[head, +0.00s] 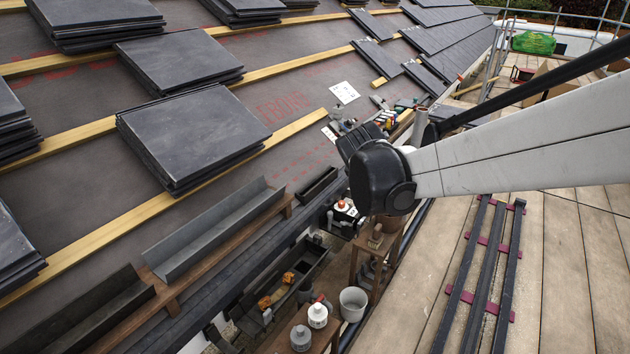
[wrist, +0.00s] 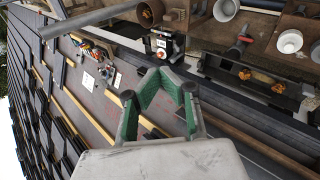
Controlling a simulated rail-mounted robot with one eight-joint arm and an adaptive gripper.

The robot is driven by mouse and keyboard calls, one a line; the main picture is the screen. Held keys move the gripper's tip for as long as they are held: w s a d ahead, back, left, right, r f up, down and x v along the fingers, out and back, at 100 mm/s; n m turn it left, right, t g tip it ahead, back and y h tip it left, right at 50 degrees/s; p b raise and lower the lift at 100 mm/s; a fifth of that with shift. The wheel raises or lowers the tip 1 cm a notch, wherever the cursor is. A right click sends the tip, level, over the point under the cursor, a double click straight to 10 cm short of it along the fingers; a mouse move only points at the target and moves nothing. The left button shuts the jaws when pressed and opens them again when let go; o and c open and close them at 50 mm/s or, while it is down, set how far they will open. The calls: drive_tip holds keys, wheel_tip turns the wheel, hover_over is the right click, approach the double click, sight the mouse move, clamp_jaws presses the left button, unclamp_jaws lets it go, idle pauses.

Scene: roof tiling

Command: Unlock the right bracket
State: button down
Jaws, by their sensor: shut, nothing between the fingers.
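My gripper (wrist: 163,74) shows in the wrist view with green-padded fingers converging at their tips, shut and empty. In the head view its black wrist housing (head: 380,175) hangs above the roof edge; the fingertips cannot be made out there.
A grey gutter length (head: 215,235) lies on a wooden rail along the roof edge. Slate stacks (head: 190,138) cover the roof. The walkway at right holds dark rails (head: 480,275).

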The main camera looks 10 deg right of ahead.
drive_tip(key=w+a+f+n+h, duration=0.1)
drive_tip(key=w+a+f+n, duration=0.1)
drive_tip(key=w+f+n, duration=0.6)
drive_tip(key=n+t+h+p, duration=0.1)
drive_tip(key=n+t+h, duration=0.1)
drive_tip(key=n+h, duration=0.15)
approach(344, 224)
wheel_tip(344, 224, up, 9)
drive_tip(key=s, duration=0.2)
drive_tip(key=f+n, duration=0.1)
drive_tip(key=f, duration=0.2)
drive_tip(key=a+f+n, duration=0.1)
drive_tip(key=f+n, duration=0.1)
drive_tip(key=f, duration=0.2)
drive_tip(key=a+f+n, duration=0.1)
drive_tip(key=f, duration=0.3)
drive_tip(key=shift+w+a+n+t+p, duration=0.2)
drive_tip(key=shift+n+t+p, duration=0.05)
drive_tip(key=shift+t+p, duration=0.15)
drive_tip(key=b+x, duration=0.3)
drive_tip(key=x, duration=0.7)
drive_tip(key=shift+s+r, duration=0.1)
drive_tip(key=shift+g+y, duration=0.25)
drive_tip(key=shift+g, duration=0.25)
